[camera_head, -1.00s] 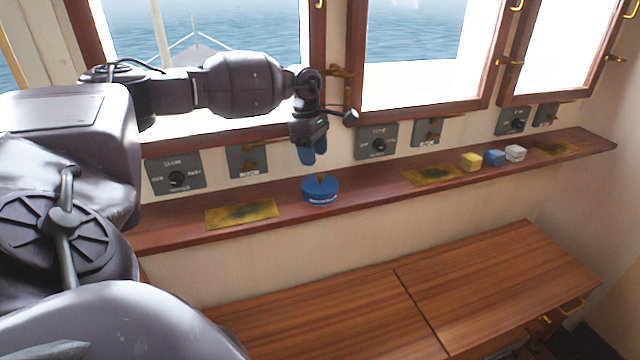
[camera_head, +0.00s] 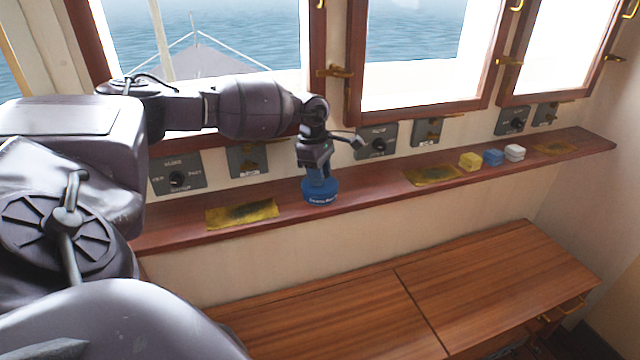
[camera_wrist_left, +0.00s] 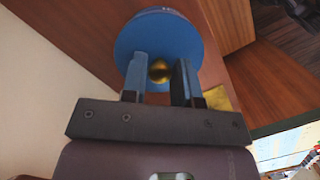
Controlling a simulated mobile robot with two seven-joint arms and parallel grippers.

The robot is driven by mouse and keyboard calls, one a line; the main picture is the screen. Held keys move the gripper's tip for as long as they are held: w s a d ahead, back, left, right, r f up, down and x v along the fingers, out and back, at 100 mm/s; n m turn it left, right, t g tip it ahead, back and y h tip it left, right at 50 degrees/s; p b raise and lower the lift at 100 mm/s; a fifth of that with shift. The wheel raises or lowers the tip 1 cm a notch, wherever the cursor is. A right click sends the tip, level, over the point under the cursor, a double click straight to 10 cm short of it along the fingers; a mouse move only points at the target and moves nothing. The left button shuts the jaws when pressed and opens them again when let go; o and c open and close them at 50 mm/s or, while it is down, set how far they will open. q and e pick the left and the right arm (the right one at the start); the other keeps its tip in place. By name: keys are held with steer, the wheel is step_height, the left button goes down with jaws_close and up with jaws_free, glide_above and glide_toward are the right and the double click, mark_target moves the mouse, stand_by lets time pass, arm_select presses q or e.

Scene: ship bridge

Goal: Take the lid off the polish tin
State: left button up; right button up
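The polish tin (camera_head: 320,196) is a round blue tin with pale lettering on its side, standing on the wooden ledge. Its blue lid (camera_wrist_left: 160,32) shows in the left wrist view with a round brass knob (camera_wrist_left: 160,70) at its middle. My left gripper (camera_head: 319,180) is right above the tin, pointing down. In the left wrist view its two blue fingers (camera_wrist_left: 160,75) stand on either side of the knob, open, with a gap at least on the right side. My right gripper is not in view.
The narrow wooden ledge (camera_head: 370,188) runs under the windows. Stained yellow cloths (camera_head: 242,214) lie left and right of the tin. Yellow (camera_head: 469,162), blue (camera_head: 493,158) and white (camera_head: 514,153) blocks sit farther right. A wooden cabinet top (camera_head: 480,275) below is clear.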

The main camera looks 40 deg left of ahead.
arm_select(q)
jaws_close()
